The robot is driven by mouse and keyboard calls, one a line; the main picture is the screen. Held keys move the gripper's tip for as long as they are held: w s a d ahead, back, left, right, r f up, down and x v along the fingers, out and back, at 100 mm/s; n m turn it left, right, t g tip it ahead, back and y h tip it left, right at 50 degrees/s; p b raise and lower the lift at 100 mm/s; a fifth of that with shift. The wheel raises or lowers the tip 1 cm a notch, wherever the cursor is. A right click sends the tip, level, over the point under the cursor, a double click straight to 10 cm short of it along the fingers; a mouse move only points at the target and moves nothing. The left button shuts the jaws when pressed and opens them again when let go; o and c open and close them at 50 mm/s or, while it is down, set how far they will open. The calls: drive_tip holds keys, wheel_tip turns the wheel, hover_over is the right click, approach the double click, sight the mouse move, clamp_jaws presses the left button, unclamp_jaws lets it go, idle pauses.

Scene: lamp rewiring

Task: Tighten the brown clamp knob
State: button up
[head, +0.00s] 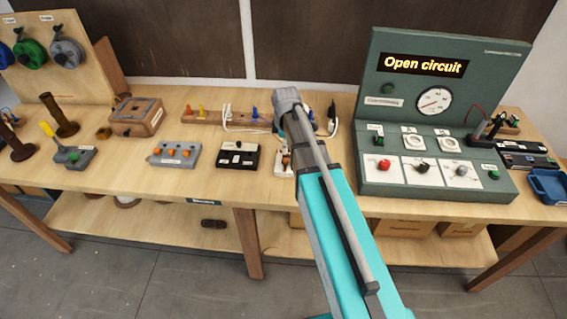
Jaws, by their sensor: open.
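A small white block (280,169) sits near the front edge of the bench, just left of my arm. A small brown part (286,159) shows on it, which may be the brown clamp knob. My arm covers the right side of this block, so I cannot tell the knob's full shape or how tight it is. My arm reaches up from the bottom, and its grey wrist end is over the back of the bench. My gripper's fingers are hidden behind the arm, and I cannot see them touching anything.
A wooden strip (210,119) with coloured pegs and white cable lies behind. A black switch block (238,154) and a grey block with orange buttons (175,153) stand left. The green test console (428,190) reading "Open circuit" stands right. Bare wood shows along the front.

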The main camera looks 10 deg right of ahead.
sight(285, 159)
drive_tip(key=shift+f+b, duration=3.1)
drive_tip(key=shift+f, duration=0.25)
clamp_jaws()
drive_tip(key=shift+a, duration=0.15)
